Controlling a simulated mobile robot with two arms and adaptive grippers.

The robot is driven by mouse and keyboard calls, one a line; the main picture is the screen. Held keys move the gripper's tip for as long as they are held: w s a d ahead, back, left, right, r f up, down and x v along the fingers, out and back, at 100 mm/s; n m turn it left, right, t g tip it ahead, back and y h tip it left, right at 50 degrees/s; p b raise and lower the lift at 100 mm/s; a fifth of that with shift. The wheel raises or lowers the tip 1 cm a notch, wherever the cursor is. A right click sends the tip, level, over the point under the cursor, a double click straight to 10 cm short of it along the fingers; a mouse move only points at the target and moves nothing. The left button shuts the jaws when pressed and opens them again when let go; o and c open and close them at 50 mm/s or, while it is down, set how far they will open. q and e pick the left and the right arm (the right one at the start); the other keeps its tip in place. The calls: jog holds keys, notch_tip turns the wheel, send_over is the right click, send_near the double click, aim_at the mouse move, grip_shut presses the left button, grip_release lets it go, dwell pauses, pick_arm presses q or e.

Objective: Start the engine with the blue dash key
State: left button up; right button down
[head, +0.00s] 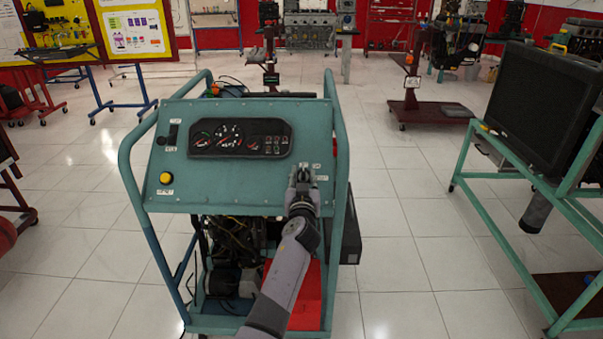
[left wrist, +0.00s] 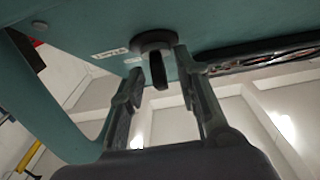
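The teal dash panel (head: 185,185) of the engine trainer faces me, with a gauge cluster (head: 240,138) in its middle. My left gripper (head: 303,172) is at the panel's right side and covers the key there in the head view. In the left wrist view the key (left wrist: 158,72) sticks out of a round dark switch (left wrist: 153,42) on the panel. It looks nearly black in this light. The fingers of my left gripper (left wrist: 160,78) stand open on either side of it, with gaps showing between them and the key. My right gripper is not in view.
A yellow button (head: 166,178) is at the panel's lower left. The teal tube frame (head: 340,140) rises close to the right of my left gripper. A monitor (head: 545,105) on a green stand is at the right. Tiled floor (head: 400,230) lies open between them.

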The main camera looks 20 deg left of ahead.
pick_arm(q)
jog(key=shift+s+d+r, duration=0.1)
jog(key=shift+c, duration=0.2)
jog(key=c, duration=0.4)
grip_shut()
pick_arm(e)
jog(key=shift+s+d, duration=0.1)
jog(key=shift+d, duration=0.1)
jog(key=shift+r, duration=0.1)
